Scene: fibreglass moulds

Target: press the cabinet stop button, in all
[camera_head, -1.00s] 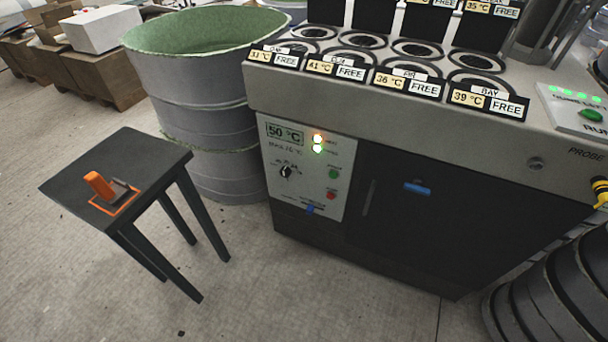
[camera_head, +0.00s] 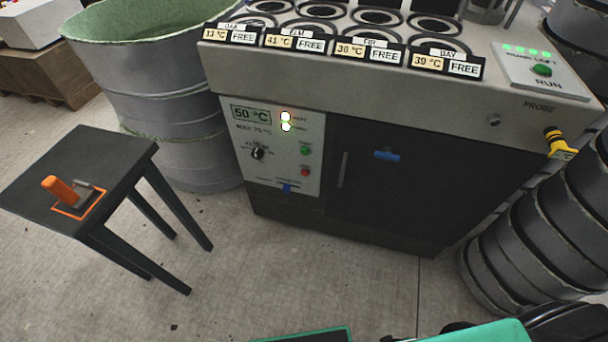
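The cabinet (camera_head: 400,185) stands ahead with a pale control panel (camera_head: 272,150) on its front left. Neither of my grippers shows in the head view.
A dark stool (camera_head: 75,170) with an orange-handled tool stands left of the cabinet. A large grey drum (camera_head: 160,90) stands behind it. Stacked dark ribbed rings (camera_head: 520,230) stand at the right. A yellow probe (camera_head: 560,145) sits on the cabinet's right side. Floor before the panel is clear.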

